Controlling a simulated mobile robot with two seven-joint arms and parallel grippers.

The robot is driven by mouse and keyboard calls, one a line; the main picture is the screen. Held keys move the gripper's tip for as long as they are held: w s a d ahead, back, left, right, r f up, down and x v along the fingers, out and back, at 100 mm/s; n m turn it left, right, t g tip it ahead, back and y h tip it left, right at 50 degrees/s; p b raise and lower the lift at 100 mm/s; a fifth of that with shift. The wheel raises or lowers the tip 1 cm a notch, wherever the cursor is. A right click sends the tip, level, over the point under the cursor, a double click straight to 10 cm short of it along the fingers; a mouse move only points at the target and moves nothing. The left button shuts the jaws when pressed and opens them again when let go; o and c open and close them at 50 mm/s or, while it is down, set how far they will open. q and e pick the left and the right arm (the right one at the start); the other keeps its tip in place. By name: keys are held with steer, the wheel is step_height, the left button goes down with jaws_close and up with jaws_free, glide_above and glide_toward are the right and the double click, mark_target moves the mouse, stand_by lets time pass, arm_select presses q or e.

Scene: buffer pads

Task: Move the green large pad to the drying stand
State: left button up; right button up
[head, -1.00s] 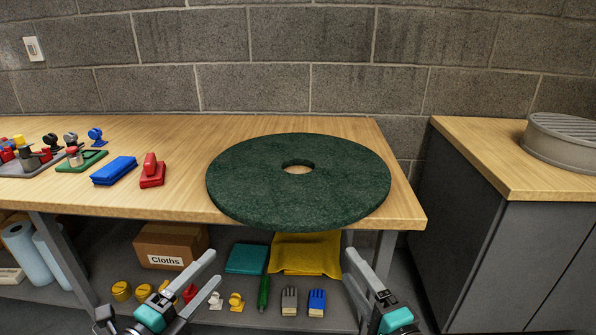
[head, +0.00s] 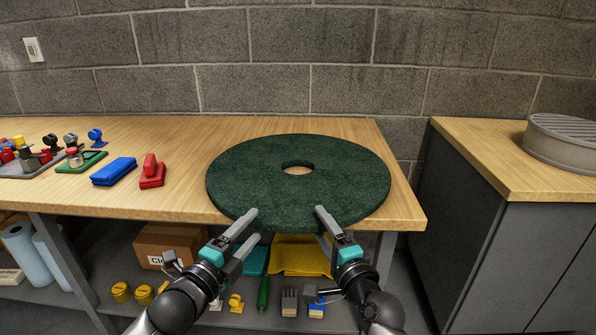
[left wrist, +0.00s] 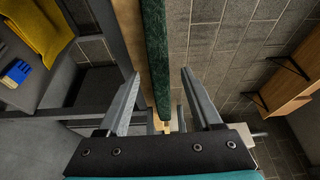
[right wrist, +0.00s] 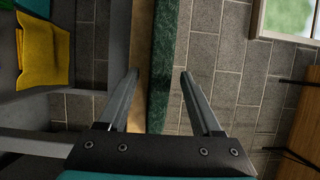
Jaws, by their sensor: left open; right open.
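The green large pad (head: 245,180) is a thick dark green disc with a centre hole. It lies flat on the wooden bench, its front rim overhanging the bench's front edge. My left gripper (head: 254,226) and right gripper (head: 321,223) are open at the front rim, left and right of its middle. The pad's rim shows edge-on between the open fingers in the left wrist view (left wrist: 155,50) and right wrist view (right wrist: 161,65). Neither gripper is closed on it. A round grey slatted stand (head: 565,150), apparently the drying stand, is on the right cabinet.
A gap separates the bench (head: 180,200) from the grey cabinet (head: 470,150). A blue pad (head: 114,171), a red block (head: 152,174) and small tools stand left on the bench. A shelf below holds a cardboard box (head: 165,240) and yellow cloth (head: 300,258).

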arm_select(q)
steer(key=shift+x, duration=1)
arm_select(e)
steer(key=shift+x, duration=1)
arm_select(q)
jaws_close()
arm_select(e)
jaws_close()
